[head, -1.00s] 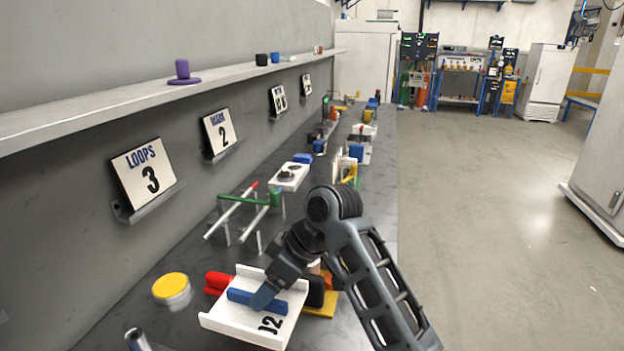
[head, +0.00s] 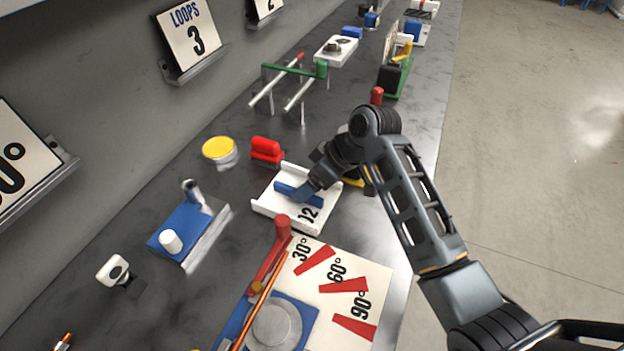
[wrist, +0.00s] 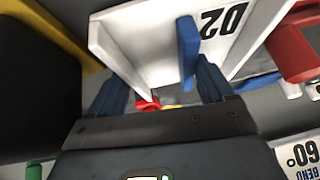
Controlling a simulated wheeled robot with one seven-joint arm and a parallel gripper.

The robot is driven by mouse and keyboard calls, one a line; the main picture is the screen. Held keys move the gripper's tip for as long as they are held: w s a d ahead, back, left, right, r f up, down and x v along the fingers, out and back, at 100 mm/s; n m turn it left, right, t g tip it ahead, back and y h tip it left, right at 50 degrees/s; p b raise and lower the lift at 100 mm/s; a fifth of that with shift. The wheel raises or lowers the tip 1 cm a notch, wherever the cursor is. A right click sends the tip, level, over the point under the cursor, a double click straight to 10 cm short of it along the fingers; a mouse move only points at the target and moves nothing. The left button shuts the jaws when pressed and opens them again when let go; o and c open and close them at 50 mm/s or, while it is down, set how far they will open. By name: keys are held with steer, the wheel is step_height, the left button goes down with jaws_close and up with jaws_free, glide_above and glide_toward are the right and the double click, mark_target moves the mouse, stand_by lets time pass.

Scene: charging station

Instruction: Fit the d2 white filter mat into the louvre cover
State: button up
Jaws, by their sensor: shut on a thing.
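A white piece marked D2 (head: 280,208), with raised side walls, is over the bench in the middle of the head view. A blue bar (head: 288,190) stands up from it as a grip. My gripper (head: 304,193) reaches in from the right and is shut on this blue bar. In the wrist view, the bar (wrist: 187,45) shows close to the right finger, with the white piece (wrist: 135,40) beyond. Whether the piece rests on the bench or is just above it is unclear. I cannot make out the louvre cover for certain.
A red block (head: 267,150) and a yellow-topped can (head: 219,150) stand just behind left. A blue fixture (head: 185,225) is left. A bending board with angle marks (head: 345,290) lies in front. A green-barred rail frame (head: 295,70) stands further back.

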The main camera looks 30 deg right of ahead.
steer(key=shift+f, duration=0.2)
steer(key=shift+f, duration=0.1)
steer(key=o, duration=0.9)
